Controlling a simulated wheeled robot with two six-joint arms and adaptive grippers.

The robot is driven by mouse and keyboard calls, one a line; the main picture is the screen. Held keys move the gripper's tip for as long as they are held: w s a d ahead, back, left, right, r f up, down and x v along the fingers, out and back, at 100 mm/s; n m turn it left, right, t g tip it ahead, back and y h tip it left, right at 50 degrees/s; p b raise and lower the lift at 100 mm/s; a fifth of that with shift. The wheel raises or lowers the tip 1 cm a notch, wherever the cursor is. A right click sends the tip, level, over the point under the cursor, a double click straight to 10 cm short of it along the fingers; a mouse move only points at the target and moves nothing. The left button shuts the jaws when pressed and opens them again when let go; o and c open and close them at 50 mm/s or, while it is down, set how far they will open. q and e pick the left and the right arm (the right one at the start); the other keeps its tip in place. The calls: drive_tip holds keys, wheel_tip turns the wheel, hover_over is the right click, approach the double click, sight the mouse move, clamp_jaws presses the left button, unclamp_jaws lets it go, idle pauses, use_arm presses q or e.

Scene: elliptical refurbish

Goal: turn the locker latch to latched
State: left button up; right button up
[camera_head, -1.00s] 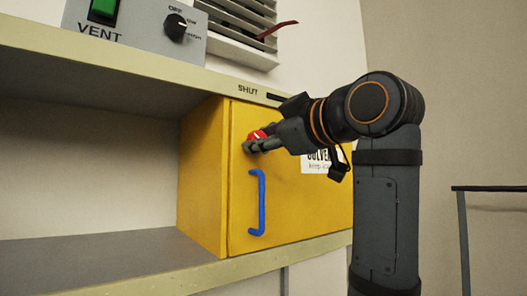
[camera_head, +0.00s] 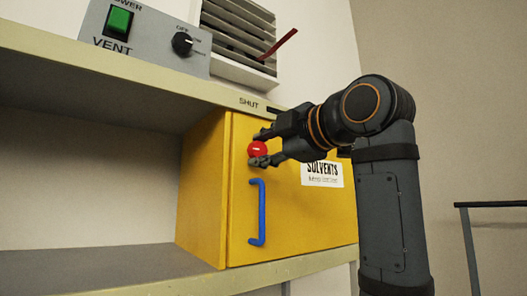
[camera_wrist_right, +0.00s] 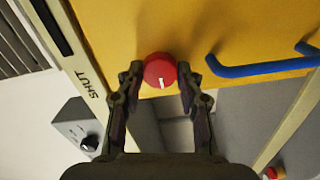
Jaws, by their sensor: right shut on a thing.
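The yellow locker (camera_head: 203,190) stands on the shelf with its door (camera_head: 290,220) closed. Its latch is a round red knob (camera_head: 257,149) on the door's upper left, also in the right wrist view (camera_wrist_right: 160,70). A short white mark on the knob points down in the right wrist view. My right gripper (camera_head: 260,148) is shut on the knob, one finger above it and one below in the head view. The fingers (camera_wrist_right: 160,78) press its two sides in the right wrist view. My left gripper is in neither view.
A blue handle (camera_head: 257,212) sticks out just below the knob. A shelf board (camera_head: 150,95) marked SHUT runs above the locker, with a grey vent control box (camera_head: 150,40) on it. The shelf space left of the locker is empty.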

idle(0.5)
drive_tip(key=o, duration=1.2)
drive_tip(key=v, duration=1.2)
drive_tip(key=shift+w+f, duration=0.1)
